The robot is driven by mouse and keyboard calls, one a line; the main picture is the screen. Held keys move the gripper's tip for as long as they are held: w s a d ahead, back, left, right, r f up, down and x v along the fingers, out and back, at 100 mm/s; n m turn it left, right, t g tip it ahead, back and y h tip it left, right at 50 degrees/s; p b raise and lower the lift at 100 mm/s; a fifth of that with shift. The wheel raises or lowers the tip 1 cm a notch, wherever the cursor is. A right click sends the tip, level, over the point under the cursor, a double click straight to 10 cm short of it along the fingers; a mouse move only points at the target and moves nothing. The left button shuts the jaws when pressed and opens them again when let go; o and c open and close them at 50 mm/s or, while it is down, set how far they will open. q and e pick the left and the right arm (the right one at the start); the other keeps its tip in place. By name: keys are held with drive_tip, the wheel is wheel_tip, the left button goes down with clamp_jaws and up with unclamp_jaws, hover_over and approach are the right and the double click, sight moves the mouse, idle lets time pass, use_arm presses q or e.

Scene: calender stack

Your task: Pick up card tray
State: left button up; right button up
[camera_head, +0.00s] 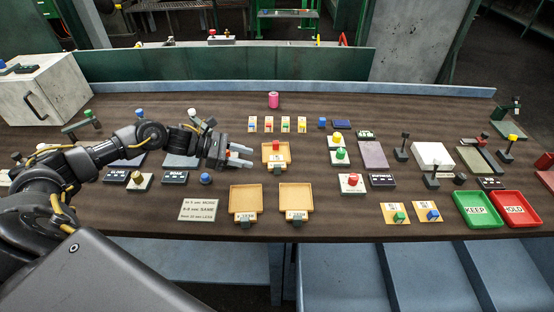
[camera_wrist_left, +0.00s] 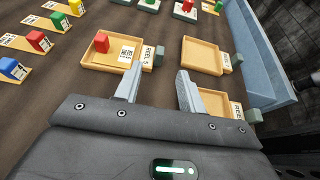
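Three tan trays with labelled cards and small grey tabs at their edges stand on the brown table. One tray (camera_head: 266,161) holds a red block (camera_head: 276,145); the other two, the front left tray (camera_head: 245,192) and front right tray (camera_head: 296,190), hold no block. My left gripper (camera_head: 247,156) is open and empty, just left of the tray with the red block. In the left wrist view, the open fingers (camera_wrist_left: 157,76) are apart from that tray (camera_wrist_left: 90,60), and the right finger partly covers one empty tray (camera_wrist_left: 215,101). My right gripper is not in view.
Several small cards with coloured blocks (camera_head: 277,125) stand behind the trays. A printed sign (camera_head: 199,210) lies front left. A green KEEP tray (camera_head: 478,222) and red HOLD tray (camera_head: 515,222) are at front right. A pale cabinet (camera_head: 45,88) stands back left.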

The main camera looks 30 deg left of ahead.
sight(277, 165)
use_arm(q)
drive_tip(key=p+x, duration=0.1)
drive_tip(key=x, duration=0.3)
drive_tip(key=shift+w+d+f, duration=0.1)
drive_tip(key=shift+d, duration=0.2)
drive_tip(key=p+x, duration=0.3)
drive_tip(key=x, duration=0.1)
drive_tip(key=shift+w+d+f, duration=0.1)
drive_tip(key=shift+d+f, duration=0.05)
drive_tip(key=shift+w+d+f, duration=0.1)
drive_tip(key=shift+d+f, duration=0.1)
drive_tip(key=shift+c, duration=0.3)
clamp_jaws()
